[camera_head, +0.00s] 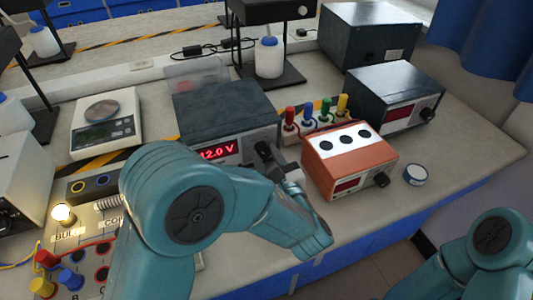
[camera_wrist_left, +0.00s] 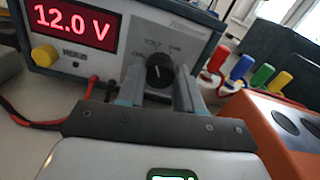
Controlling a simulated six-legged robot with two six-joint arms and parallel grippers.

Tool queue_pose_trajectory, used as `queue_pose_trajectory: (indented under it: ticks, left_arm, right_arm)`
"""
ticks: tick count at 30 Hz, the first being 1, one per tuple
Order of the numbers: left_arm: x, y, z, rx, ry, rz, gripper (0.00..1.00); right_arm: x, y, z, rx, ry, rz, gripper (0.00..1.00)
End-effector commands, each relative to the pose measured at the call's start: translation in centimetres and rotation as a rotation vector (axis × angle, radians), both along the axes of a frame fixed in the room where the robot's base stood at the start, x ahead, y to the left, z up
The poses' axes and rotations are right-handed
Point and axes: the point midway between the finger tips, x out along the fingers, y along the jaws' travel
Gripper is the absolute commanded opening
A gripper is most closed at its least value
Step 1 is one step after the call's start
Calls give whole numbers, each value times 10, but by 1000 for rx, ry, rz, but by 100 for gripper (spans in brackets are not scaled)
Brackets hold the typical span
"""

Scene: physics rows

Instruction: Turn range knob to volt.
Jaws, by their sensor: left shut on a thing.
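The grey meter with a dark top (camera_head: 225,110) stands at the middle of the bench, its red display reading 12.0 V. In the left wrist view the meter (camera_wrist_left: 120,20) fills the upper part. Its black range knob (camera_wrist_left: 159,71) sits on the front panel, with small labels around it; VOLT is above. The knob's pale pointer mark looks close to upright. My left gripper (camera_wrist_left: 158,88) is shut on the knob, one finger on each side.
An orange box (camera_head: 350,180) stands close right of the gripper, with several coloured plugs (camera_head: 315,118) behind it. A yellow button (camera_wrist_left: 44,55) and red and black leads are left of the knob. A circuit board with a lit bulb (camera_head: 63,214) is at left.

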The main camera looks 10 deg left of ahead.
Motion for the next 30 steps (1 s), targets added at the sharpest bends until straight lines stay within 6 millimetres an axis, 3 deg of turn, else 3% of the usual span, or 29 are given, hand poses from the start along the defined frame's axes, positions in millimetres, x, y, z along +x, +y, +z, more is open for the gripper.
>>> queue_pose_trajectory:
  ticks: [16, 17, 18, 19, 30]
  left_arm:
    - [0, 0, -1, 22, 16, -1, 5]
    - [0, 0, -1, 22, 16, -1, 42]
    - [0, 0, -1, 22, 16, -1, 55]
    - [0, 0, -1, 22, 16, -1, 61]
    - [0, -1, 0, 21, 14, 0, 61]
  right_arm:
    - [0, 0, 2, 0, 0, 0, 76]
    - [0, 0, 2, 0, 0, 0, 76]
    - [0, 0, 2, 0, 0, 0, 76]
    - [0, 0, 2, 0, 0, 0, 76]
    - [0, 0, 1, 0, 0, 0, 76]
